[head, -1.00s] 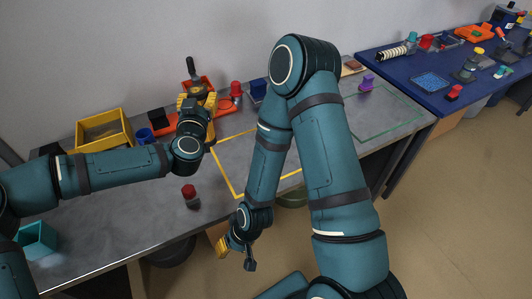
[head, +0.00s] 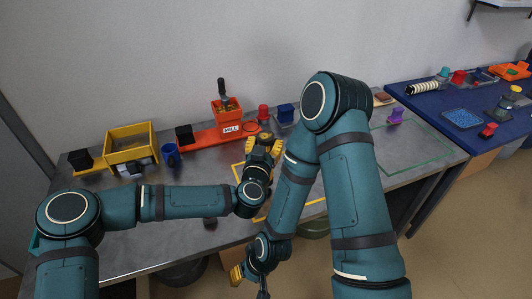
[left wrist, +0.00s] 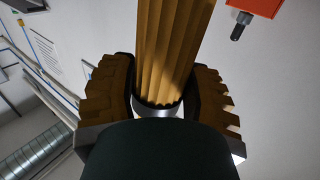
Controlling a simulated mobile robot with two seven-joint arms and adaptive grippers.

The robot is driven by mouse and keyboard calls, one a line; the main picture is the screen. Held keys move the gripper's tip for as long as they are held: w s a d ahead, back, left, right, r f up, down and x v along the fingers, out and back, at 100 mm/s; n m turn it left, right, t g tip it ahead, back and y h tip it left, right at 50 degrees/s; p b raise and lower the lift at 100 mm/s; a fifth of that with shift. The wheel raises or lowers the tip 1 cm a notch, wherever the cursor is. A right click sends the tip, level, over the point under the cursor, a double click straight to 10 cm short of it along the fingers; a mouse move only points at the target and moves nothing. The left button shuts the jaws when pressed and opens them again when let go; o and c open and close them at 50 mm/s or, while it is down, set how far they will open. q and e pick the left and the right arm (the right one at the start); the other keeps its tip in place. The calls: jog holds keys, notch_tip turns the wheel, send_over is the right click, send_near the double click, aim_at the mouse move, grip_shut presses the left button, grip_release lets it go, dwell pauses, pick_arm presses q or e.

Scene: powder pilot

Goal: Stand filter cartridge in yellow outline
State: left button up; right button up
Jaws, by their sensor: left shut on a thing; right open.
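My left gripper (head: 264,142) is shut on the filter cartridge, a tan pleated cylinder. The cartridge (left wrist: 172,45) shows in the left wrist view between the two yellow-brown fingers (left wrist: 165,95), with a grey metal ring at its near end and its far end cut off by the top edge. In the head view the cartridge is hidden or cannot be told from the gripper. The yellow outline (head: 236,173) is on the grey bench, partly hidden by both arms. My left gripper is over its back part; height above the bench is unclear. My right gripper (head: 238,275) is open, low at the bench's front.
The orange mill (head: 228,120), a blue cup (head: 170,155) and a yellow bin (head: 131,145) stand along the back left. A red-capped jar (head: 263,112) and blue block (head: 284,114) stand behind the left gripper. A green outline (head: 425,140) lies right, with purple object (head: 395,117).

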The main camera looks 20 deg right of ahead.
pick_arm(q)
jog(key=shift+f, duration=1.2)
jog(key=shift+f, duration=0.15)
jog(key=o, duration=1.3)
jog(key=shift+b, duration=0.3)
jog(key=p+v, duration=0.1)
jog(key=v, duration=1.1)
